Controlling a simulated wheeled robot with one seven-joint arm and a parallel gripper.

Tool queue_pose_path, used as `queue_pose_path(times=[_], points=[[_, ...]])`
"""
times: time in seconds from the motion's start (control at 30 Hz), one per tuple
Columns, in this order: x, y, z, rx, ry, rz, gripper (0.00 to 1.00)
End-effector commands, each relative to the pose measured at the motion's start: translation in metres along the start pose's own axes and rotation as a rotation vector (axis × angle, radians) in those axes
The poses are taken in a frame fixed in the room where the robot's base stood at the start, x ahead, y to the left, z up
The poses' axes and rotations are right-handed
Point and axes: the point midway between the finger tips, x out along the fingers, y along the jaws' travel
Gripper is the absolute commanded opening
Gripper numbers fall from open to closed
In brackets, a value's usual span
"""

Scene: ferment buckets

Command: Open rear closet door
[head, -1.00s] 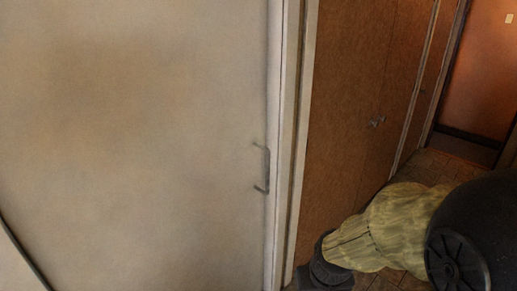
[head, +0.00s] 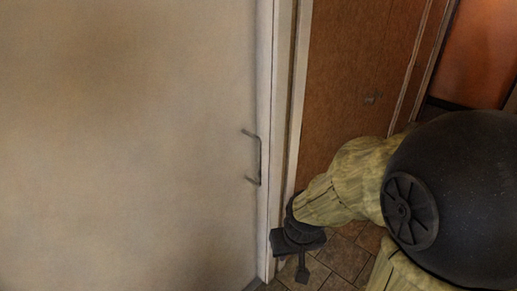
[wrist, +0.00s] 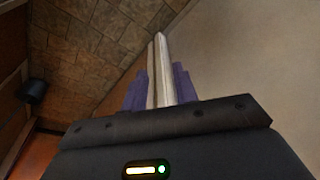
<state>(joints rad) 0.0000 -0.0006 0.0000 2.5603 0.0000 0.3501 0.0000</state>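A large pale door (head: 130,150) fills the left of the head view, with a thin bar handle (head: 256,160) near its right edge. The door looks shut against a white frame (head: 281,120). Brown wood closet panels (head: 345,70) with a small knob (head: 372,98) stand to the right. Which one is the rear closet door, I cannot tell. My gripper (head: 301,268) is low by the white frame, below and right of the bar handle. In the wrist view, its purple fingers (wrist: 160,92) are apart, with a white strip (wrist: 160,60) showing between them; contact is unclear.
The tiled floor (head: 345,255) shows below my arm. An orange-brown surface (head: 478,60) is at the far upper right. In the wrist view, a dark cylindrical thing (wrist: 35,91) is at the left.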

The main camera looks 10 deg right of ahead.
Motion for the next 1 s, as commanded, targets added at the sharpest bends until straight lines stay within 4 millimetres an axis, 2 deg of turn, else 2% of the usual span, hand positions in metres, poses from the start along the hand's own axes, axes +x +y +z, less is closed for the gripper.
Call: queue_pose_path(times=[0.13,0.27,0.6,0.8,1.0], points=[[0.004,0.000,-0.007,-0.003,0.025,0.001,0.29],[0.016,0.001,-0.028,-0.013,0.108,0.002,0.29],[0.049,0.001,-0.121,-0.055,0.514,-0.005,0.29],[0.055,-0.001,-0.168,-0.068,0.769,-0.017,0.29],[0.052,-0.001,-0.201,-0.064,1.025,-0.030,0.29]])
